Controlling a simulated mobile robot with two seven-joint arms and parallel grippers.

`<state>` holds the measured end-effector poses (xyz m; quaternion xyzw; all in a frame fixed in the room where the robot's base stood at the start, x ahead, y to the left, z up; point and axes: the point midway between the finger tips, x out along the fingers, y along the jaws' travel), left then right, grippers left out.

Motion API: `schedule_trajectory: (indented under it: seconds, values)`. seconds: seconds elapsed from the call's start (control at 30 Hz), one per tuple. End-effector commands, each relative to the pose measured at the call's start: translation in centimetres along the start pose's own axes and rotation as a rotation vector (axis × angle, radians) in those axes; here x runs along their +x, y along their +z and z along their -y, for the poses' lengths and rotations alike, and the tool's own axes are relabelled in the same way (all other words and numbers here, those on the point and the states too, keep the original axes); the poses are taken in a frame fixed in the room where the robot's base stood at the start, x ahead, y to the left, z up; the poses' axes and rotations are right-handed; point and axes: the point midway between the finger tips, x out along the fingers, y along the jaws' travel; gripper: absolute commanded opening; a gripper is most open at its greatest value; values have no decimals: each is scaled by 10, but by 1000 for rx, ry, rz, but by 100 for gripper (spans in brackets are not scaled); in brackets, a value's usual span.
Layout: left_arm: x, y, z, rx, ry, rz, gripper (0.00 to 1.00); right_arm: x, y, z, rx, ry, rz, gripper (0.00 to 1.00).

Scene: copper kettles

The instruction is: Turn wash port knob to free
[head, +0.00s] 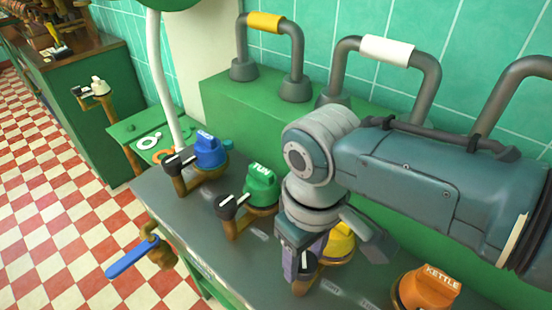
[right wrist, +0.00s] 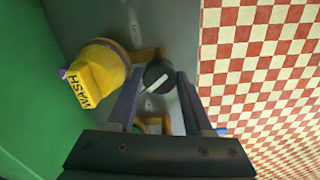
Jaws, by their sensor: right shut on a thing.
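The yellow wash port (right wrist: 95,70), lettered WASH, stands on the grey counter; in the head view its yellow cap (head: 342,243) is partly hidden by my right gripper. Beside it is a round black knob (right wrist: 158,76) with a white pointer line that runs diagonally in the right wrist view. The knob (head: 306,263) also shows low in the head view, on a brass fitting. My right gripper (head: 303,258) reaches down over it and is shut on it, a finger on each side. My left gripper is not in view.
Blue (head: 211,150) and green (head: 261,186) ports with similar black knobs stand to the left. An orange KETTLE port (head: 426,291) is at the right. A blue lever (head: 133,257) juts from the front edge. Pipe handles (head: 388,50) stand behind.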

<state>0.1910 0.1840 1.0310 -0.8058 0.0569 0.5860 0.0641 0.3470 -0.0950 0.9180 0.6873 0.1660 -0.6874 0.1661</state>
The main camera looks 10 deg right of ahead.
Motion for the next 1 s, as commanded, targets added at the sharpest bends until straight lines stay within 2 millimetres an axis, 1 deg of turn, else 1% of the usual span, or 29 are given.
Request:
schedule_trajectory:
  seconds: [0.2, 0.4, 0.93, 0.97, 1.0]
  values:
    - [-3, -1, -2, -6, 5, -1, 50, 0, 0, 0, -122, 0, 0, 0]
    - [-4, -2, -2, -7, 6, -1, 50, 0, 0, 0, -183, 0, 0, 0]
    - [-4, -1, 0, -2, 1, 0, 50, 0, 0, 0, -207, 1, 0, 0]
    - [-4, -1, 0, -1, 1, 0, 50, 0, 0, 0, -207, 1, 1, 53]
    - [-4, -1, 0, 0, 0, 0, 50, 0, 0, 0, -207, 1, 1, 58]
